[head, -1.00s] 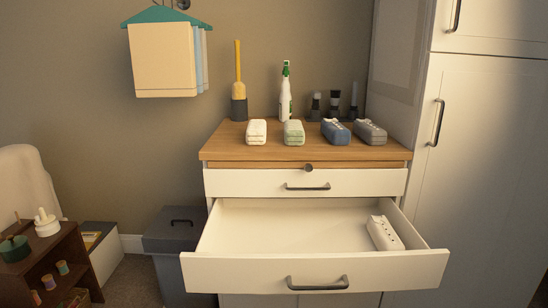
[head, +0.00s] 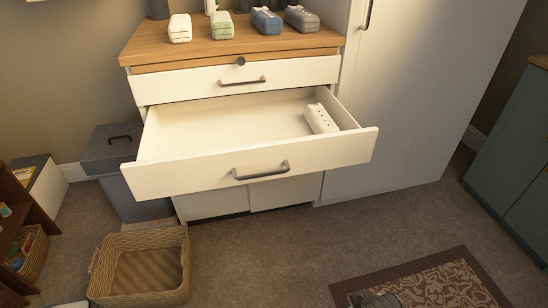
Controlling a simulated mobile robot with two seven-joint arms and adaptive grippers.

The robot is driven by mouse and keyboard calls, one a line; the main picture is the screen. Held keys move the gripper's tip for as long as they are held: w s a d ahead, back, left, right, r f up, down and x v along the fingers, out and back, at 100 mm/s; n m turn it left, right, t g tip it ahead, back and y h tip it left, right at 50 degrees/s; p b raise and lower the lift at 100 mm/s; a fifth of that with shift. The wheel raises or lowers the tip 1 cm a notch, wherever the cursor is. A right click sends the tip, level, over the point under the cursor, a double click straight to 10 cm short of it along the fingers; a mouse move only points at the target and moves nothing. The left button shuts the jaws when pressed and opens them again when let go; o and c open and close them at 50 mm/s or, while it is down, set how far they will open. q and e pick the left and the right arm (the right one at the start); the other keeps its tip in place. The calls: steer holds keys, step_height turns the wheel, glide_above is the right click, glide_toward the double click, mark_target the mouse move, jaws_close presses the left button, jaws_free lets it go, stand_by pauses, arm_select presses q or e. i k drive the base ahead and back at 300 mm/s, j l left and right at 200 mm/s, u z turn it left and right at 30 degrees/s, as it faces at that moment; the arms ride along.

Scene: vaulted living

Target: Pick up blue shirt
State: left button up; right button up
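The folded blue shirt (head: 266,20) lies on the wooden top of the dresser (head: 185,41), near the top edge of the head view. It sits in a row between a folded green item (head: 221,25) and a folded grey item (head: 301,18). A folded white item (head: 180,28) is at the row's left end. Nothing is touching the blue shirt. A small dark grey-green shape, cut off by the bottom edge over the patterned rug, may be part of my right arm or gripper; no fingers can be made out. My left gripper is not seen.
The dresser's lower drawer (head: 253,163) is pulled out, with a white folded item (head: 321,119) inside. A wicker basket (head: 140,265) and a grey bin (head: 111,155) stand at left. A tall white cabinet (head: 420,90) stands right of the dresser. Carpet in front is clear up to the rug (head: 440,280).

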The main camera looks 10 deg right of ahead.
mark_target(269, 23)
steer(key=i+l+u, duration=0.15)
steer(key=l+u, duration=0.25)
steer(key=l, duration=0.15)
steer(key=l+u, duration=0.35)
steer(key=l, duration=0.25)
